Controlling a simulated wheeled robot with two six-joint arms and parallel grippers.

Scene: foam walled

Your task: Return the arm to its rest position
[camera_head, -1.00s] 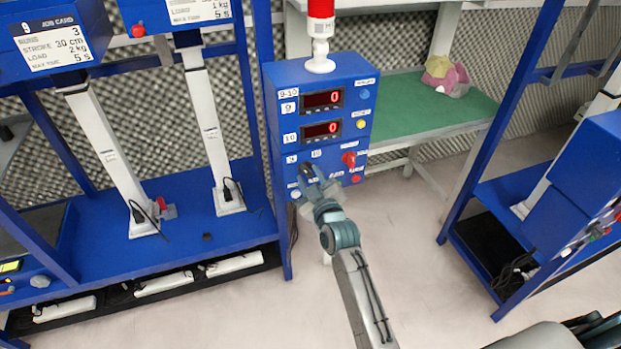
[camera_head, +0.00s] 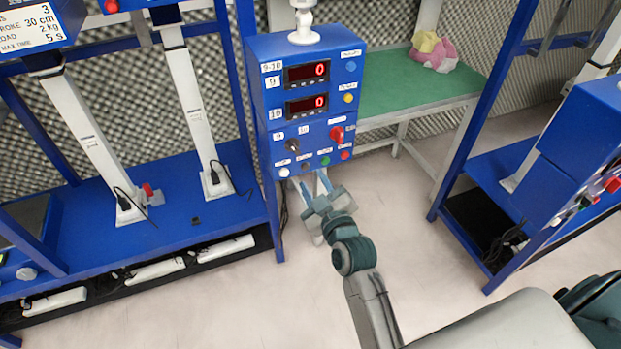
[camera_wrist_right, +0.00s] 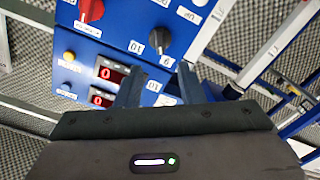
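My right arm (camera_head: 368,300) reaches in from the lower right in the head view. Its gripper (camera_head: 314,188) is just below the front of the blue control box (camera_head: 258,110), apart from the knobs. Its two fingers stand apart with nothing between them. In the right wrist view the fingers (camera_wrist_right: 160,88) are also spread and empty, with the box's front behind them. A dark knob (camera_head: 292,146) and a red knob (camera_head: 337,133) show uncovered on the box. My left gripper is not in view.
A blue rig with white columns (camera_head: 190,105) stands at the left. A green-topped table (camera_head: 420,100) with a pink and yellow cloth-like item (camera_head: 434,50) is behind. Another blue rig (camera_head: 520,160) stands at the right. The pale floor (camera_head: 240,310) between is clear.

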